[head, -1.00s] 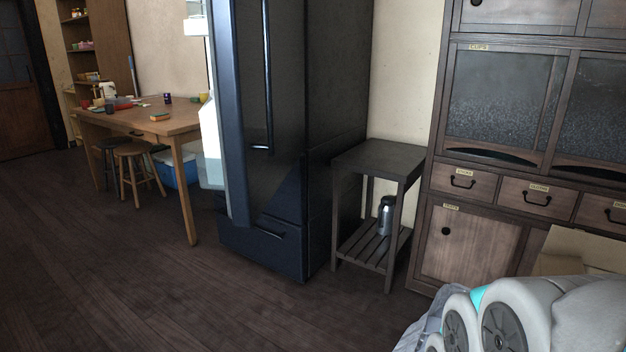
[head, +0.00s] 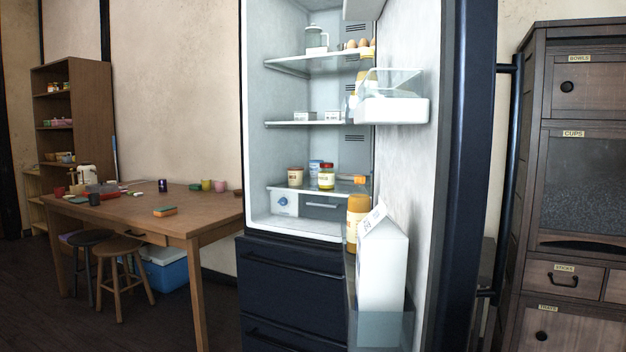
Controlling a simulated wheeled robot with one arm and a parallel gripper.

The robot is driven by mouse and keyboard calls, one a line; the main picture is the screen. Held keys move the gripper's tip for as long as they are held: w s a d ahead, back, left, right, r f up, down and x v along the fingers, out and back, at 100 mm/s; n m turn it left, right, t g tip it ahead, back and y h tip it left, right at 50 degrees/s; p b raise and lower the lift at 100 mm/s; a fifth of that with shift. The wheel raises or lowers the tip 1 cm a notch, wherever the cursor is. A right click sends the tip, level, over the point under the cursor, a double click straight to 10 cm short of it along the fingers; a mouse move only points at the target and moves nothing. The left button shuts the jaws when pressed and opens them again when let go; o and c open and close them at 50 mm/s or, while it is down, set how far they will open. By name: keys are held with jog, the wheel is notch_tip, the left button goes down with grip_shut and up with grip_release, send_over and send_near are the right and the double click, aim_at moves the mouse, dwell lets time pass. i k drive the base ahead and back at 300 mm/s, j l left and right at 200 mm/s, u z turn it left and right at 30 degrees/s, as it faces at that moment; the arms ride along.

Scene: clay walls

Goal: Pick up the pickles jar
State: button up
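The fridge (head: 292,260) stands open in the middle of the head view. My gripper is not in view.
The open fridge door (head: 470,180) stands to the right, with a white carton (head: 382,265) and an orange bottle (head: 357,215) in its lower bin. A wooden table (head: 150,213) with stools stands left. A dark cabinet (head: 570,150) is at right. Floor shows at lower left.

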aim_at(326, 173)
jog(key=i+j, duration=0.25)
jog(key=i+j+z, duration=0.1)
jog(key=i+j, duration=0.2)
jog(key=j, duration=0.15)
jog(key=i+j, duration=0.25)
jog(key=j, duration=0.15)
jog(key=i+j, duration=0.25)
jog(key=i+j+z, duration=0.1)
jog(key=i+j, duration=0.15)
jog(key=j, duration=0.2)
jog(key=i+j, duration=0.25)
jog(key=j, duration=0.15)
jog(key=i+j+z, duration=0.1)
jog(key=i+j, duration=0.15)
jog(key=j, duration=0.15)
jog(key=i+j, duration=0.2)
jog(key=j, duration=0.2)
